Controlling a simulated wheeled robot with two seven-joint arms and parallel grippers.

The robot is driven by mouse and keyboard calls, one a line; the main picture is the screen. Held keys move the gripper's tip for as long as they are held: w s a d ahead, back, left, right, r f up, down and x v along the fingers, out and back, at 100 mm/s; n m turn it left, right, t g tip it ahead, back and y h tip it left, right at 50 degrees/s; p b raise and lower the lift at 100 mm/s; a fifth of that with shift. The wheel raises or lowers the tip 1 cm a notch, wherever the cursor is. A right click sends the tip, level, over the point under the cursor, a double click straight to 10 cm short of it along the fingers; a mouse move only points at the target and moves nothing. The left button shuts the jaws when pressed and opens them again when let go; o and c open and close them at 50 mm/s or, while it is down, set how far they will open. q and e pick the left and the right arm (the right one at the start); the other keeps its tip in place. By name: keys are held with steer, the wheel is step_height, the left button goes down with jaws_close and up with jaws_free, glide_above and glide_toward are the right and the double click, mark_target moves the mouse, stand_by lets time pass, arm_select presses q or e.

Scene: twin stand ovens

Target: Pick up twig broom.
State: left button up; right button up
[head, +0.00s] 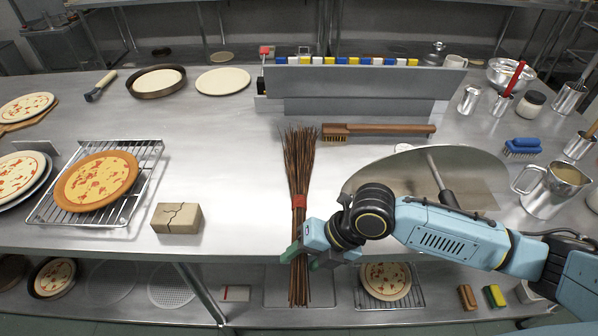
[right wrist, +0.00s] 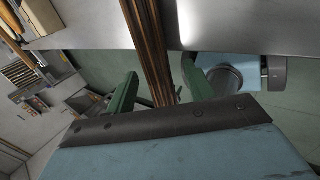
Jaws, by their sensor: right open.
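The twig broom (head: 299,170) lies on the steel counter, its brown bristles toward the back and a red band (head: 299,201) around its middle. Its lower end reaches out past the counter's front edge. My right gripper (head: 301,256) is at that lower part, with green fingers. In the right wrist view, the broom's twigs (right wrist: 151,50) run down between the two open fingers (right wrist: 160,95), with a gap on each side. The fingers do not appear to press on it. My left gripper is in neither view.
A wooden brush (head: 378,130) lies behind, and a large metal peel (head: 470,171) lies to the right, partly behind my arm.

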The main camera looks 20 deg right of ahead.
steer(key=shift+c, duration=0.4)
jaws_close()
steer(key=shift+r, duration=0.2)
